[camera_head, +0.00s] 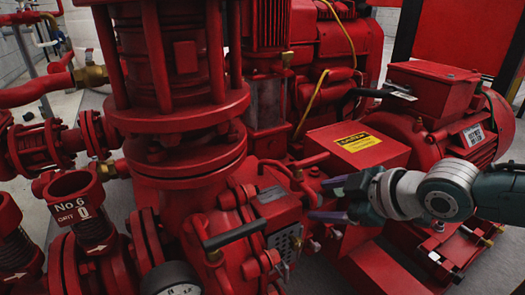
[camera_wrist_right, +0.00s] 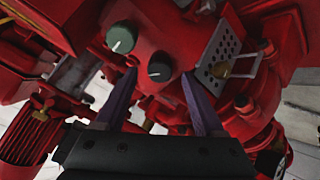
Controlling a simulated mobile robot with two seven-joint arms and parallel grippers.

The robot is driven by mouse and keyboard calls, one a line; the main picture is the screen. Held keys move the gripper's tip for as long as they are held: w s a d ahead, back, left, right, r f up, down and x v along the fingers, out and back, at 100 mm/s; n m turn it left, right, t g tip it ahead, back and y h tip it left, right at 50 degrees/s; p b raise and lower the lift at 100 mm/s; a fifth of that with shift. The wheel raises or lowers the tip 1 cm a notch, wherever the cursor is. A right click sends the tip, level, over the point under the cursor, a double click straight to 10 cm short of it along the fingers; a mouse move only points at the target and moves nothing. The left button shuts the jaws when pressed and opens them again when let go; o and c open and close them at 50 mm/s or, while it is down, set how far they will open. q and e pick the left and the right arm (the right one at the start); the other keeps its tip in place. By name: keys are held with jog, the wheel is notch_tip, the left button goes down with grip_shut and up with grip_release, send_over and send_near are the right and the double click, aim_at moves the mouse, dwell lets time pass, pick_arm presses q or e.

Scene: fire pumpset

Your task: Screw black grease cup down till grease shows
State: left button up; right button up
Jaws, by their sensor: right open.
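The black grease cup (camera_wrist_right: 159,70) shows in the right wrist view as a small dark round cap with a white mark, on the red pump housing. A second round cap (camera_wrist_right: 122,38), dark green with a white mark, sits up and left of it. My right gripper (camera_head: 318,199) comes in from the right in the head view, open, at the pump's side. In the right wrist view its two purple fingers stand on either side of the black cup, with visible gaps. I cannot make out the cup in the head view. My left gripper is not in view.
A perforated grey plate (camera_wrist_right: 220,58) is right of the caps. In the head view there are a black-gripped lever (camera_head: 235,235), a gauge (camera_head: 175,282), a yellow caution label (camera_head: 358,142) and a red motor (camera_head: 440,125). Red pipes crowd the left.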

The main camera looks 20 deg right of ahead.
pick_arm(q)
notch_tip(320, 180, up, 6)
jog(key=p, duration=0.4)
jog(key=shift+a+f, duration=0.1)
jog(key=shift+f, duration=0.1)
pick_arm(e)
jog(key=v, duration=0.7)
jog(key=shift+f, duration=0.1)
jog(key=shift+c, duration=0.3)
